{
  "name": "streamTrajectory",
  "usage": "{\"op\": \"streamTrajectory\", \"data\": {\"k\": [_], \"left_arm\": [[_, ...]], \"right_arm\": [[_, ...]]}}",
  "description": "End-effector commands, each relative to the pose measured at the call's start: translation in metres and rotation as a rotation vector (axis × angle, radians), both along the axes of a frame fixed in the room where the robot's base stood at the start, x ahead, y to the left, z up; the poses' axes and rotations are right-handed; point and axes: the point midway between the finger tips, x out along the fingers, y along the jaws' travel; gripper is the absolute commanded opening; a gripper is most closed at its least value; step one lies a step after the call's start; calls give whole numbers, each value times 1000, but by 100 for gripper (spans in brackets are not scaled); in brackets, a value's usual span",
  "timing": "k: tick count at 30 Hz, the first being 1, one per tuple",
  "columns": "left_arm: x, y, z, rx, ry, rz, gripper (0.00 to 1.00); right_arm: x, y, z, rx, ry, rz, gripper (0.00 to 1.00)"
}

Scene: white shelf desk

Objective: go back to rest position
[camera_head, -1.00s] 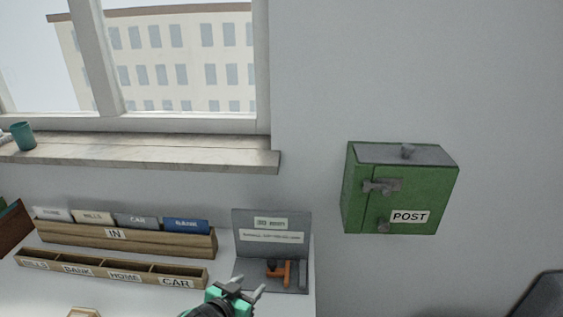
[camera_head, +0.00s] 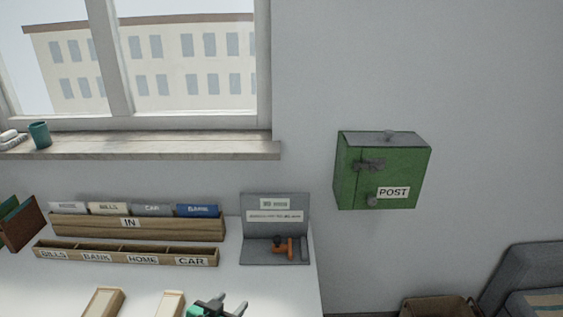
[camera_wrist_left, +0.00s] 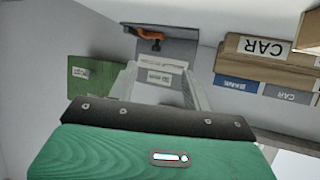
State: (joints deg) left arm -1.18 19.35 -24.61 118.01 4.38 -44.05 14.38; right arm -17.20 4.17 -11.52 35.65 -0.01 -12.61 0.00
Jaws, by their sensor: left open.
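My left gripper (camera_head: 226,306) is at the bottom edge of the head view, over the front of the white desk. Its grey fingers are apart and nothing shows between them. In the left wrist view the gripper's fingers (camera_wrist_left: 165,85) appear pale and spread, with the grey stand with an orange-handled item beyond them. My right gripper does not show in any view.
The white desk (camera_head: 235,282) holds an IN file rack (camera_head: 80,223), a labelled compartment tray (camera_head: 130,258) and a grey stand (camera_head: 276,228) with an orange-handled item (camera_head: 282,248). Light wooden boxes (camera_head: 103,302) lie at the front. A green POST box (camera_head: 405,165) hangs on the wall.

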Motion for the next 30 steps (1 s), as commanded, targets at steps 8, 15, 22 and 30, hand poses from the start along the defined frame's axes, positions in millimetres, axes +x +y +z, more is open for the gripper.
{"op": "streamTrajectory", "data": {"k": [8,15,22,30], "left_arm": [[-40,15,-19,42,125,48,50],[-99,38,-41,102,303,103,50],[-176,69,-58,175,526,161,50],[-246,94,-63,233,721,199,50]], "right_arm": [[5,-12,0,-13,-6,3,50],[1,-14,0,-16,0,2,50],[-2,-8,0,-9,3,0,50],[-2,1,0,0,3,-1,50]]}}
